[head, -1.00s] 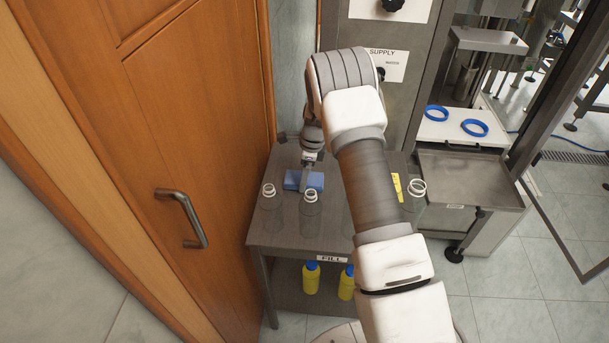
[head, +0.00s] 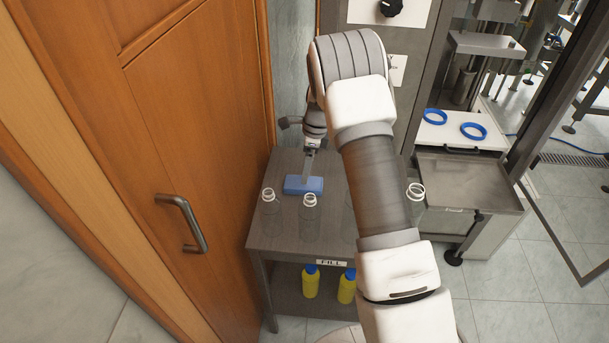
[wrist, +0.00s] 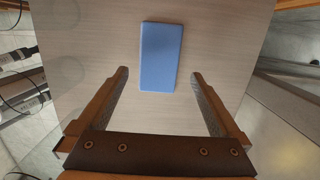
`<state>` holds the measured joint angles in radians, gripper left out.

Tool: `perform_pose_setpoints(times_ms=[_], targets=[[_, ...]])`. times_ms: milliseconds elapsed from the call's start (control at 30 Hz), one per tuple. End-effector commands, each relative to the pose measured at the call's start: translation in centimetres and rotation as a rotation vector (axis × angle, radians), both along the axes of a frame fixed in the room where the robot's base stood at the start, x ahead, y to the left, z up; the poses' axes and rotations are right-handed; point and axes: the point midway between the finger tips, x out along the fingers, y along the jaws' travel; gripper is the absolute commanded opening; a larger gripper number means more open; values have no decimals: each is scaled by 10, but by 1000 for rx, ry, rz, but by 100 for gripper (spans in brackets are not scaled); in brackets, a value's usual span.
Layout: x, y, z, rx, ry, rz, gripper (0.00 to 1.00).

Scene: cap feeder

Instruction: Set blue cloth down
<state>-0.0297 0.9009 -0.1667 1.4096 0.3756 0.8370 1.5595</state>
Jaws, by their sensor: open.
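The blue cloth (head: 304,186) is a flat folded rectangle lying on the grey table (head: 270,238), behind the clear bottles. It also shows in the wrist view (wrist: 161,57), flat on the tabletop, beyond the fingertips. My gripper (head: 308,172) is above the cloth in the head view. In the wrist view my gripper (wrist: 160,75) is open, with its two fingers wide apart and nothing between them. The cloth lies apart from both fingers in that view. My arm hides the right part of the table in the head view.
Clear bottles (head: 309,214) stand along the table's front, with another (head: 415,197) at the right. Yellow bottles with blue caps (head: 310,282) stand on the lower shelf. A wooden door (head: 190,120) is close on the left. Blue rings (head: 473,130) lie on the machine at right.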

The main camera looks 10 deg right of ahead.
Motion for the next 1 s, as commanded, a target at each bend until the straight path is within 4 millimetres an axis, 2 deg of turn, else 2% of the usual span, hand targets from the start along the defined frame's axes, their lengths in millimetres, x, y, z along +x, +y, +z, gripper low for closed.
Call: perform_pose_setpoints(times_ms=[33, 100, 433, 567, 767, 1000], targets=[[0, -2, 13, -1, -4, -1, 100], [0, -4, 26, -1, -4, -1, 100], [-4, -8, 64, -1, -8, 14, 100], [-14, -7, 94, -5, -43, 96, 100], [-51, -1, 166, -30, -141, 344, 100], [-114, 5, 235, -95, -254, 669, 100]])
